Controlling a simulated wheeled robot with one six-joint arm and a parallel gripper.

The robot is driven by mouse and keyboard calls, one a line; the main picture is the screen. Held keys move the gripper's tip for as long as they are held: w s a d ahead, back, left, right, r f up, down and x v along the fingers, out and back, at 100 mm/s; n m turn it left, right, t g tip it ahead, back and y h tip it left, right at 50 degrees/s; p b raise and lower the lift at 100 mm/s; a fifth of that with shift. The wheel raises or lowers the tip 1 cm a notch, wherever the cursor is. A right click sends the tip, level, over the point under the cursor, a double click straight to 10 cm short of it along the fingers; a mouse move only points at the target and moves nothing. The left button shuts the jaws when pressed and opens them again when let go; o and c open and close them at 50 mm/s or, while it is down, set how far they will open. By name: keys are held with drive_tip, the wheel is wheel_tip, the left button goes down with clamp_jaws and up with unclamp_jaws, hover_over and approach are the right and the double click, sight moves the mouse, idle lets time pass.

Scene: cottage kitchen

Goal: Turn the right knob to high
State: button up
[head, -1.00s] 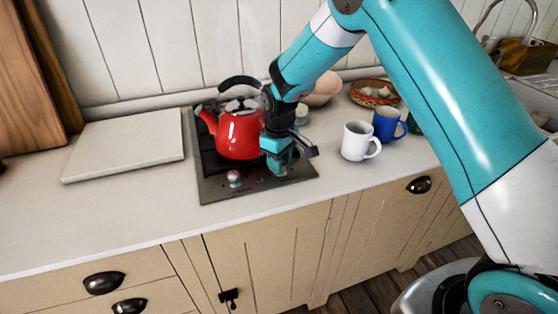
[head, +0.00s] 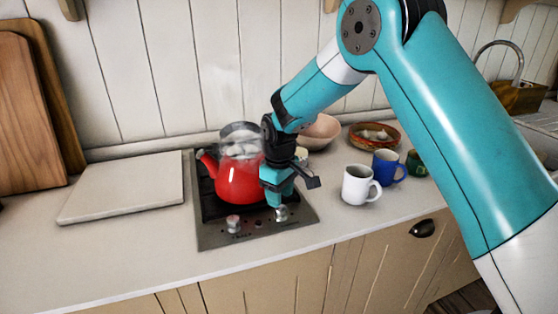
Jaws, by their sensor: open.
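The right knob (head: 282,213) is a small pale knob on the front strip of the dark hob (head: 212,240). Its pointer is too small to read. My gripper (head: 275,199) is open, pointing down just behind and to the left of this knob; a small gap or light touch cannot be told apart. The left knob (head: 234,222) stands on the same strip. A red kettle (head: 238,182) sits on the hob behind the knobs, close to my gripper's left side. Whitish steam blurs its lid and handle.
A white mug (head: 357,185), a blue mug (head: 387,168) and a green mug (head: 415,163) stand to the right. A pink bowl (head: 320,132) and a basket (head: 374,137) are behind. A pale board (head: 122,187) lies left. The front counter (head: 130,255) is clear.

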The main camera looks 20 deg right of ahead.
wheel_tip(320, 180, up, 14)
drive_tip(key=b, duration=0.1)
drive_tip(key=shift+f, duration=0.1)
idle(0.4)
drive_tip(key=s+a+y, duration=0.2)
drive_tip(key=s, duration=1.3)
drive_tip(key=s+a+r+y, duration=0.1)
drive_tip(key=s+a+y, duration=0.1)
drive_tip(key=s, duration=1.4)
drive_tip(key=shift+s+a, duration=0.3)
drive_tip(key=shift+a, duration=0.05)
drive_tip(key=shift+r, duration=0.1)
